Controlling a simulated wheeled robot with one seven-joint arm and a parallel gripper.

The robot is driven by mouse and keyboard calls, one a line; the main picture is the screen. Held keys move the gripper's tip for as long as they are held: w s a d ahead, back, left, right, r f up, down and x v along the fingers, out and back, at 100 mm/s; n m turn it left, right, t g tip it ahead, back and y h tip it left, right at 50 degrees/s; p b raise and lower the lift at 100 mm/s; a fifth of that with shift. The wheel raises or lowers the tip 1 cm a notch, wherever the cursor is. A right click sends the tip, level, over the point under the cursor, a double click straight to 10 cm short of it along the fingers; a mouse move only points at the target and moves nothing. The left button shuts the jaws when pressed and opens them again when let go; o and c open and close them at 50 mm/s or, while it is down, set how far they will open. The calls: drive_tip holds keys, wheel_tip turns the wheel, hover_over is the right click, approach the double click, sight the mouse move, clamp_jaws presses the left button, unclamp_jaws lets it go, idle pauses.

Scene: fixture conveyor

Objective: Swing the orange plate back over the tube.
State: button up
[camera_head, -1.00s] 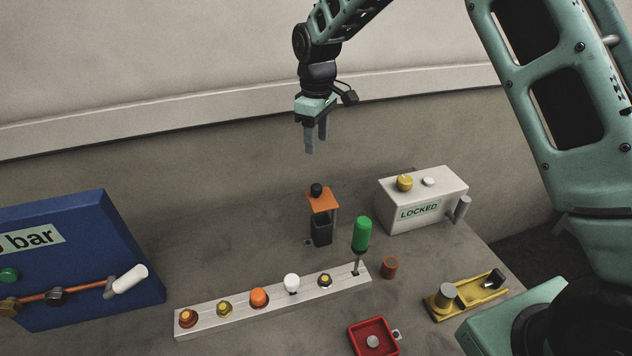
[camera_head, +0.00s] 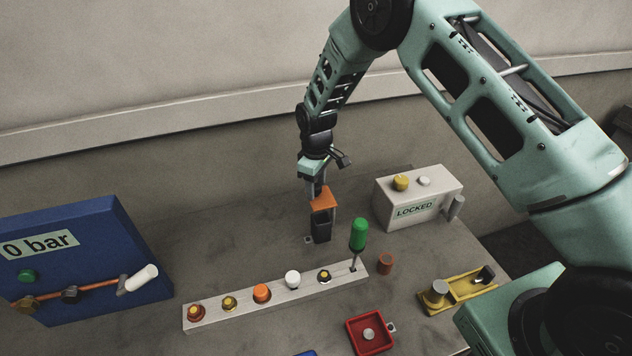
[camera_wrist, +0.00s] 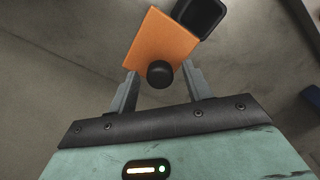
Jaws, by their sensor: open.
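The orange plate (camera_head: 324,199) sits at the top of a dark upright tube (camera_head: 321,226) on the table. In the wrist view the orange plate (camera_wrist: 161,45) has a black knob (camera_wrist: 160,74) at its near end, and the black tube mouth (camera_wrist: 199,16) shows open beside the plate's far right corner. My gripper (camera_head: 318,186) points down at the plate. In the wrist view its open fingers (camera_wrist: 160,82) stand on either side of the knob. I cannot tell whether they touch it.
A white box marked LOCKED (camera_head: 419,198) stands to the right. A rail (camera_head: 275,294) with several fittings and a green-handled tool (camera_head: 358,235) lie in front. A blue panel reading 0 bar (camera_head: 85,260) stands left. A red tray (camera_head: 371,335) and yellow fixture (camera_head: 458,290) are front right.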

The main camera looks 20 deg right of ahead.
drive_tip(key=shift+c, duration=0.3)
clamp_jaws()
